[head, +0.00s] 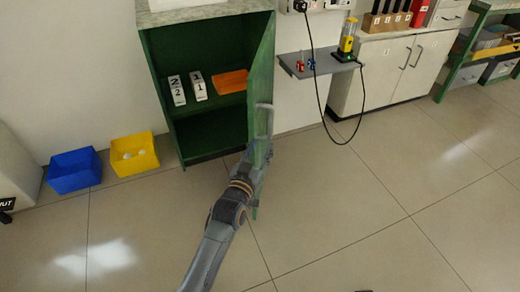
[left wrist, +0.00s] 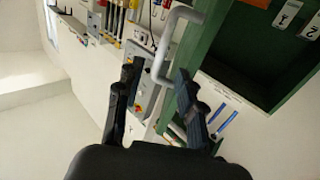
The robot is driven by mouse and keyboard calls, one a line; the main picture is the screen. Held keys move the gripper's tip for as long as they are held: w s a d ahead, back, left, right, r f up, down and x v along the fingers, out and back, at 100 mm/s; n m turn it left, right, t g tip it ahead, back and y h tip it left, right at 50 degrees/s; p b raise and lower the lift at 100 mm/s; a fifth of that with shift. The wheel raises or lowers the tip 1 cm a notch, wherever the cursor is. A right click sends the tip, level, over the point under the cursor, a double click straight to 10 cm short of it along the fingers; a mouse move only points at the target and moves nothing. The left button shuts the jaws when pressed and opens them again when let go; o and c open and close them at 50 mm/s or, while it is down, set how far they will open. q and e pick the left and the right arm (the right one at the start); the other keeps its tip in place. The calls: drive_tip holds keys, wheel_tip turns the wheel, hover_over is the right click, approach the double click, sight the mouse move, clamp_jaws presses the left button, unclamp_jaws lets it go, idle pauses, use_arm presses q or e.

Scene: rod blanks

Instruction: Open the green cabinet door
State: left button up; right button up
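The green cabinet (head: 160,75) stands against the wall with its front open. Its green door (head: 262,75) is swung far outward on the right side and appears nearly edge-on. A grey bar handle (head: 269,118) is on the door; it also shows in the left wrist view (left wrist: 163,50). My left gripper (head: 258,152) is at the door, at the lower part of the handle. In the left wrist view its two fingers (left wrist: 158,78) are spread apart, with the handle's end between them. Contact with the handle is unclear. My right gripper is not in view.
Inside the cabinet are white numbered blocks (head: 188,88) and an orange piece (head: 231,82). A blue bin (head: 75,170) and a yellow bin (head: 134,153) sit on the floor at left. A grey wall shelf (head: 320,65) is right of the door. The floor in front is clear.

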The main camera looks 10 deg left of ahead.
use_arm(q)
drive_tip(key=shift+c, duration=0.2)
drive_tip(key=shift+a, duration=0.1)
drive_tip(key=c, duration=0.3)
drive_tip(key=a+n, duration=0.2)
drive_tip(key=n, duration=0.1)
drive_tip(key=a+n, duration=0.3)
drive_tip(key=a+r+n, duration=0.1)
drive_tip(key=a+n, duration=0.1)
drive_tip(key=n, duration=0.1)
drive_tip(key=shift+s+a, duration=0.2)
drive_tip(key=shift+a, duration=0.2)
clamp_jaws()
drive_tip(key=a+r+n, duration=0.2)
drive_tip(key=a+n, duration=0.3)
drive_tip(key=n, duration=0.3)
drive_tip(key=w+d+b, duration=0.1)
drive_tip(key=w+d, duration=0.5)
drive_tip(key=w, duration=0.3)
drive_tip(key=shift+d+r+h, duration=0.15)
drive_tip(key=shift+r+h, duration=0.05)
drive_tip(key=shift+h, duration=0.2)
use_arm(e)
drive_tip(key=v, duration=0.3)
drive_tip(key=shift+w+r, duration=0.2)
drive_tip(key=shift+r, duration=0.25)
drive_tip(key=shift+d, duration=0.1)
